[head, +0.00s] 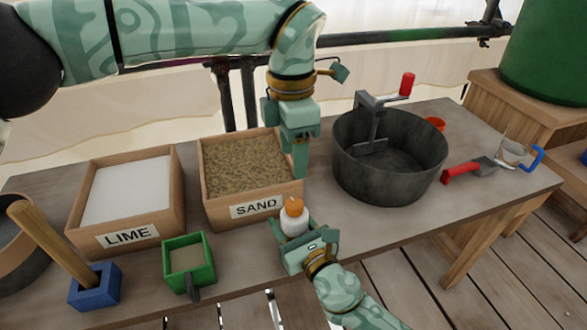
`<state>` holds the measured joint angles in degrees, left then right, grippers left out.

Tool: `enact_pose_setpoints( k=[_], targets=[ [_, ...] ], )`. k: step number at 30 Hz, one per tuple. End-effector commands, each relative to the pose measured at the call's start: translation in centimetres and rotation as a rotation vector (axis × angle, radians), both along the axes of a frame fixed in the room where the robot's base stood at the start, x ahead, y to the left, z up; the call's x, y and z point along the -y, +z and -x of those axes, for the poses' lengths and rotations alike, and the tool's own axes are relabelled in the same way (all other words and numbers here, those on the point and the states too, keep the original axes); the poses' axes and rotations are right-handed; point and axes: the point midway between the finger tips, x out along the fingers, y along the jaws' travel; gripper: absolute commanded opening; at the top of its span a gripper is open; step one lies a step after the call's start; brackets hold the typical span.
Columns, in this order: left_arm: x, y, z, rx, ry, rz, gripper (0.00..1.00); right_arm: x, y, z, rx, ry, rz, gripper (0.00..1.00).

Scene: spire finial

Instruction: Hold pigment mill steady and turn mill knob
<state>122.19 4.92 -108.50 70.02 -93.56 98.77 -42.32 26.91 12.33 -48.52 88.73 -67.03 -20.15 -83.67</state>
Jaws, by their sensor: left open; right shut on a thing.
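The pigment mill (295,223) is a small white body near the front middle of the bench. Its orange mill knob (292,206) is on top. My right gripper (292,240) comes from below and is shut on the mill's white body, hiding its lower part. The mill looks roughly upright. My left gripper (300,165) points down beside the sand box, above and behind the knob. It is open and apart from the knob.
The sand box (268,208) stands close left of the mill, with the lime box (128,236) farther left. A green tray (167,262) sits in front. A dark mixing tub (400,188) with a red-handled crank stands right. Bare bench lies between mill and tub.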

Motion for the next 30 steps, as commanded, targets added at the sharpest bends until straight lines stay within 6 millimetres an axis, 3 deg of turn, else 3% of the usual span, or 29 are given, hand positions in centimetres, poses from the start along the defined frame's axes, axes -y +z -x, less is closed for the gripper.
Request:
enact_pose_setpoints(
  k=[12, 13, 15, 25, 30],
  targets=[
    [0.0, 0.4, 0.0, -0.001, 0.000, 0.000, 0.54, 0.0, -0.1, 0.0, -0.001, 0.001, 0.000, 0.26],
    [0.0, 0.4, 0.0, 0.000, 0.000, 0.000, 0.54, 0.0, -0.1, 0.0, -0.001, 0.001, 0.000, 0.60],
    [0.0, 0.4, 0.0, -0.001, 0.000, 0.000, 0.54, 0.0, -0.1, 0.0, -0.001, 0.001, 0.000, 0.77],
    [0.0, 0.4, 0.0, 0.000, 0.000, 0.000, 0.54, 0.2, -0.1, 0.4, -0.001, 0.001, 0.000, 0.77],
    [0.0, 0.4, 0.0, 0.000, 0.000, 0.000, 0.54, 1.5, -0.1, 2.7, -0.004, 0.002, 0.000, 0.77]
  ],
)
